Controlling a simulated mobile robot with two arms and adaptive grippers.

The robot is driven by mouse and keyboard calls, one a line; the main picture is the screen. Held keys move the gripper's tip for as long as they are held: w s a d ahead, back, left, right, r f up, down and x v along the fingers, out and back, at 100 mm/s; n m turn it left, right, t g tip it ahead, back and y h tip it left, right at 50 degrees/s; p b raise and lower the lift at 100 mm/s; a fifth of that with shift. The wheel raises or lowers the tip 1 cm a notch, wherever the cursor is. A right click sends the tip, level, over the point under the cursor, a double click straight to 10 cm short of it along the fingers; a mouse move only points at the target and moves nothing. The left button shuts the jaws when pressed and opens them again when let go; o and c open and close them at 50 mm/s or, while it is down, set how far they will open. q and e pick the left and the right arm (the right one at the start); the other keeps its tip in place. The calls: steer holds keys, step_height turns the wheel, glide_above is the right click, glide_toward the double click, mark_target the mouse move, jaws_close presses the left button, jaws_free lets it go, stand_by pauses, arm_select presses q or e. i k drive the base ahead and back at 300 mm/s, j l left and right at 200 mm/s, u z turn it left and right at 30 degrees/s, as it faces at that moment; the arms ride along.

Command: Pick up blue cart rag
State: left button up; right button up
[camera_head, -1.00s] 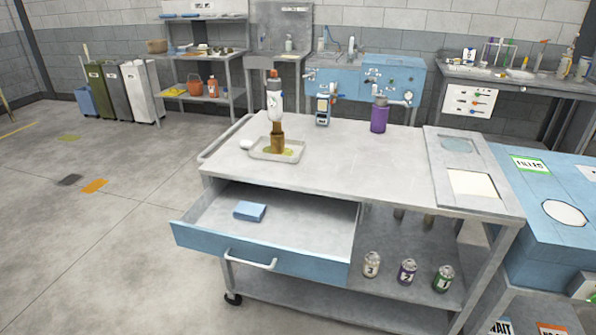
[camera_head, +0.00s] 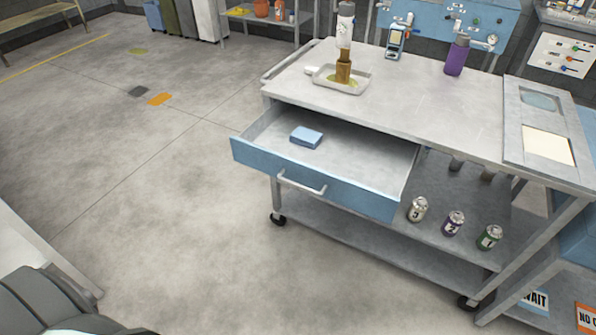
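The blue cart rag (camera_head: 306,137) is a small folded light-blue block. It lies flat inside the open drawer (camera_head: 361,160) of the grey cart, toward the drawer's left part. The drawer has a blue front with a pale handle (camera_head: 301,183) and is pulled out toward me. Nothing touches the rag except the drawer floor. Neither of my grippers shows in the head view.
Numbered cans (camera_head: 417,209) stand on the shelf below.

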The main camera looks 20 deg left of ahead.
mark_target(303, 137)
steer(key=i+l+u, duration=0.6)
steer(key=l, duration=0.3)
steer(key=i, duration=0.1)
